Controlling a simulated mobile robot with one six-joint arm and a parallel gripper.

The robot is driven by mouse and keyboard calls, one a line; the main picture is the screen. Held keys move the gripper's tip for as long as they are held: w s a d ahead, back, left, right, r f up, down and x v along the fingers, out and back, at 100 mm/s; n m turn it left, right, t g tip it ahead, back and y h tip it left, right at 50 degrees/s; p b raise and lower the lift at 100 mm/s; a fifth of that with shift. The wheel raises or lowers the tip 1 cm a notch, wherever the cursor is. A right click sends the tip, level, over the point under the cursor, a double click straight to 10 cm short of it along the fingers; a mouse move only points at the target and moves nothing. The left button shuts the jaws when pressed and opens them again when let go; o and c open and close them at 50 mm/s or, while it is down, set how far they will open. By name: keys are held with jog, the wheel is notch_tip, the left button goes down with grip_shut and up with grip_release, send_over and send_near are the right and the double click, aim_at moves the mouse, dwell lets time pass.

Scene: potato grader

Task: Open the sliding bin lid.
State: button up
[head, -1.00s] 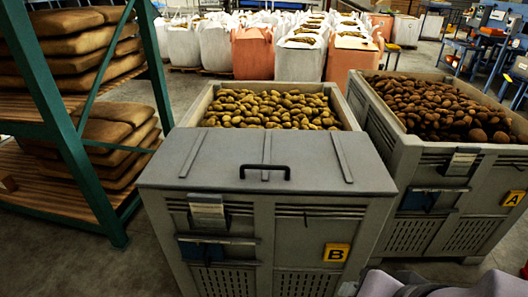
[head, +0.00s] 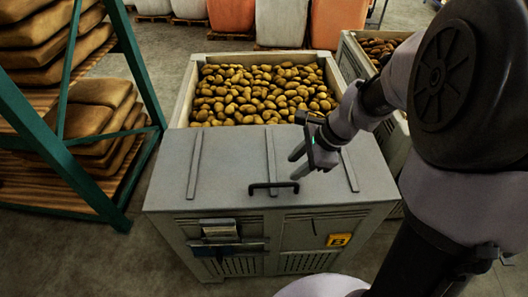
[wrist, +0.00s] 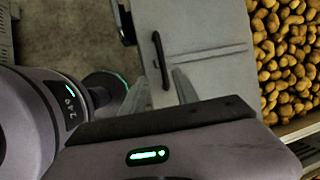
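The grey sliding lid (head: 228,160) covers the front part of bin B (head: 300,232), leaving the potatoes (head: 265,92) at the back uncovered. A black bar handle (head: 274,187) stands near the lid's front edge. My gripper (head: 296,162) is above the lid, a little behind and right of the handle, with its two fingers apart and nothing between them. In the wrist view the lid (wrist: 208,28) fills the upper middle, and the handle (wrist: 160,58) shows ahead of and between the spread fingertips (wrist: 160,88), apart from them.
A green rack (head: 95,105) with stacked brown sacks stands close on the left. A second potato bin (head: 352,52) stands on the right, partly hidden by my arm. Large white and orange bags (head: 281,22) line the back. Floor shows between rack and bin.

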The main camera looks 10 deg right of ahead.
aim_at(273, 184)
jog(key=b+x, duration=0.4)
jog(key=x, duration=0.8)
jog(key=shift+w+f, duration=0.15)
jog(key=shift+w, duration=0.05)
jog(key=shift+c, duration=0.3)
grip_shut()
dwell(0.4)
